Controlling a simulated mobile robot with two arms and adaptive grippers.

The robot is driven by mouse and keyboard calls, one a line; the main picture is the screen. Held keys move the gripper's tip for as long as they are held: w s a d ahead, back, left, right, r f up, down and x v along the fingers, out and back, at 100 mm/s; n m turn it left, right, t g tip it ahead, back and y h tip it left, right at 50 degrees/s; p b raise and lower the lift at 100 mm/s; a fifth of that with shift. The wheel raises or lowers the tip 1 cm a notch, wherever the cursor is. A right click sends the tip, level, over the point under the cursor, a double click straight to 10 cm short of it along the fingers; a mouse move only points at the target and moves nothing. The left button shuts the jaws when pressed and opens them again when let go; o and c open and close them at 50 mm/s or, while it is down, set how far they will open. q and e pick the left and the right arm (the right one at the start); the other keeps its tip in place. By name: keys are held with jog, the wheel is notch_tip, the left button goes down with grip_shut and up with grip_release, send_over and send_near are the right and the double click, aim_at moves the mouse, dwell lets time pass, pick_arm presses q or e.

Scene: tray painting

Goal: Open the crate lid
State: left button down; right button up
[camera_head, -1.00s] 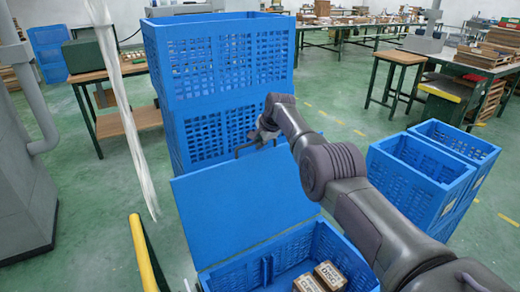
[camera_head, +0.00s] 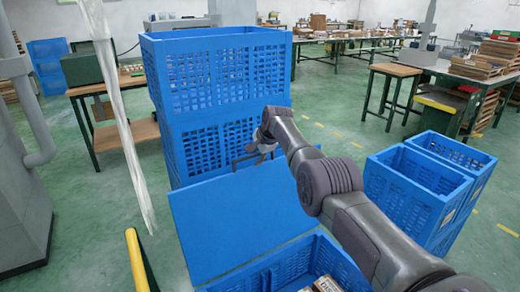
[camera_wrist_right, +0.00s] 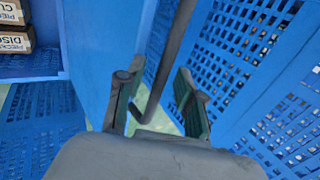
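The blue crate (camera_head: 330,254) stands at the bottom of the head view. Its flat blue lid (camera_head: 240,220) is raised, leaning back and standing steeply from the crate's far-left side. The crate's inside shows. My right gripper (camera_head: 262,143) is at the lid's upper edge, beside a thin dark handle (camera_head: 240,159). In the right wrist view the two fingers of the gripper (camera_wrist_right: 158,103) are apart, with the bent grey handle (camera_wrist_right: 165,65) between them and the lid (camera_wrist_right: 100,45) to the left. The fingers do not look closed on it. My left gripper is not in view.
A tall stack of blue crates (camera_head: 218,75) stands just behind the lid. Two more open blue crates (camera_head: 405,200) stand at the right. Small labelled boxes (camera_head: 327,284) lie in the crate. A yellow post (camera_head: 137,262) rises at lower left.

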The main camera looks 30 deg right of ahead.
jog(key=shift+r, duration=0.1)
jog(key=shift+s+d+r, duration=0.1)
jog(key=shift+s+r, duration=0.15)
jog(key=shift+r, duration=0.25)
jog(key=v, duration=1)
jog(key=shift+s+r, duration=0.2)
jog(key=shift+s, duration=0.05)
